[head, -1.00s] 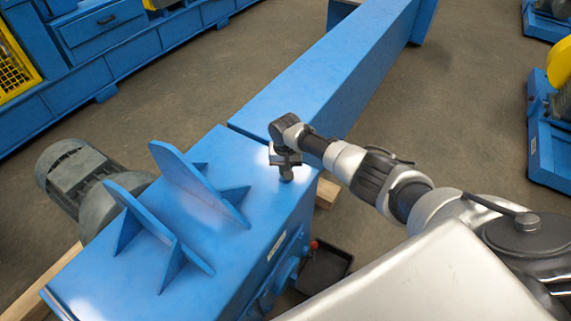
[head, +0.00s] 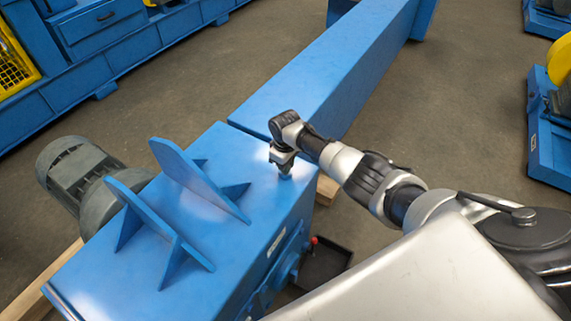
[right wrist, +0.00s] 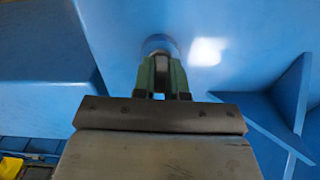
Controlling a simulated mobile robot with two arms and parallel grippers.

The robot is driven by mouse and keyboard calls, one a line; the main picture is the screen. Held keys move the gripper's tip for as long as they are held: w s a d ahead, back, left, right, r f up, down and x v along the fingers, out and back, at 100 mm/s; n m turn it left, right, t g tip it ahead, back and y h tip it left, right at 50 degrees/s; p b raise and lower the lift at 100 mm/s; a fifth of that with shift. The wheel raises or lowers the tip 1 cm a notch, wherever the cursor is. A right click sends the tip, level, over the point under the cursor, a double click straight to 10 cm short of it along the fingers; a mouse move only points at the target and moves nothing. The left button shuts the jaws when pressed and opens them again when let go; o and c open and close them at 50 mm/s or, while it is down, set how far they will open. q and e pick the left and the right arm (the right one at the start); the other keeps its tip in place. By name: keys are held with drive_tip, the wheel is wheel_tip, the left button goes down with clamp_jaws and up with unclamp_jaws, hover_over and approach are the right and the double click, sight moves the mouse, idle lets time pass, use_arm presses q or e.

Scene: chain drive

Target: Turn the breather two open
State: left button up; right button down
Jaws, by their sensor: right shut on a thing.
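The breather (head: 285,176) is a small grey fitting standing on the top face of the blue gear housing, near its right edge. My right gripper (head: 284,163) is directly above it, pointing down, and shut on its upper part. In the right wrist view the two green-sided fingers (right wrist: 162,72) are around the breather, whose round grey body (right wrist: 160,43) shows past the fingertips. Most of its top is hidden by the fingers. No mark shows whether it stands open or shut. My left gripper is not in view.
The blue housing (head: 110,270) carries two upright blue brackets (head: 195,178) left of the gripper, and a grey motor (head: 75,170) is at its left. A long blue guard (head: 340,75) runs off behind. A black tray (head: 325,265) lies on the floor at the right.

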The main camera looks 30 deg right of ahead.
drive_tip(key=n, duration=0.4)
drive_tip(key=shift+n, duration=0.3)
drive_tip(key=n, duration=0.3)
drive_tip(key=shift+n+b, duration=0.3)
drive_tip(key=shift+n, duration=0.1)
drive_tip(key=n, duration=0.4)
drive_tip(key=shift+f+b, duration=0.1)
drive_tip(key=shift+b, duration=0.2)
drive_tip(key=shift+n, duration=1.8)
drive_tip(key=shift+s+b, duration=0.1)
drive_tip(key=shift+b, duration=0.2)
drive_tip(key=c, duration=1.2)
unclamp_jaws()
drive_tip(key=shift+o, duration=0.2)
drive_tip(key=shift+r, duration=0.55)
wheel_tip(320, 180, up, 10)
drive_tip(key=p, duration=0.1)
drive_tip(key=shift+f, duration=0.15)
